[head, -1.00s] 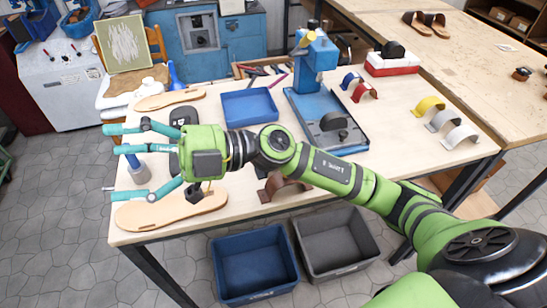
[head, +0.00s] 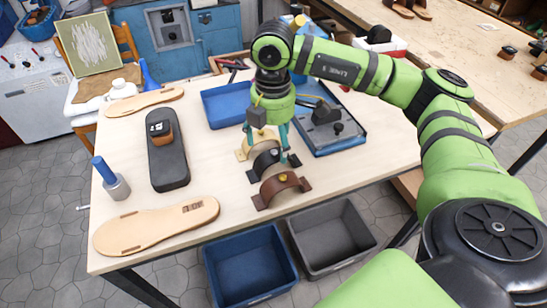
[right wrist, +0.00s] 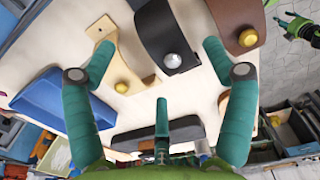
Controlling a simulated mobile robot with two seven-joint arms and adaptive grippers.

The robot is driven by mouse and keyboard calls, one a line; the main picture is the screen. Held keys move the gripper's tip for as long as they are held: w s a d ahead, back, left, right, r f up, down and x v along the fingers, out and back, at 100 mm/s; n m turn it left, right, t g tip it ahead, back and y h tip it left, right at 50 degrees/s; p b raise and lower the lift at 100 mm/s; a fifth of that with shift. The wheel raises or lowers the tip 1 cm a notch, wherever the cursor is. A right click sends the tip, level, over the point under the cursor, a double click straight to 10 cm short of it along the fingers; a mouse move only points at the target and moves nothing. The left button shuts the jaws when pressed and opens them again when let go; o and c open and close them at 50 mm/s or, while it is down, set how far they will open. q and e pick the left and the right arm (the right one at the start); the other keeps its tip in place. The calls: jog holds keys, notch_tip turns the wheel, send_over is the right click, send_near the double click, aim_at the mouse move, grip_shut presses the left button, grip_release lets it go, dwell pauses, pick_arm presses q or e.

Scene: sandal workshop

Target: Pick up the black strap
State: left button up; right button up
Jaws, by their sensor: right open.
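The black strap (head: 268,160) is a curved band standing on the table between a tan strap (head: 244,153) and a brown strap (head: 280,186). My right gripper (head: 267,146) points down over the black strap, its fingers spread and empty. In the right wrist view the black strap (right wrist: 158,32) with its silver knob lies ahead between the open fingers (right wrist: 160,58). The tan strap (right wrist: 127,72) is left of it and the brown strap (right wrist: 232,17) right. My left gripper (right wrist: 293,27) shows small at the top right there; its opening is unclear.
Blue (head: 215,268) and grey (head: 368,243) bins stand below the front edge.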

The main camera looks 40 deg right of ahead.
aim_at(272, 152)
jog(key=shift+s+a+f+p, duration=0.1)
jog(key=shift+f+p, duration=0.15)
jog(key=shift+f, duration=0.7)
jog(key=shift+s+a+f+p, duration=0.1)
jog(key=shift+f+p, duration=0.1)
jog(key=shift+f, duration=0.75)
jog(key=c, duration=1)
jog(key=shift+r, duration=0.1)
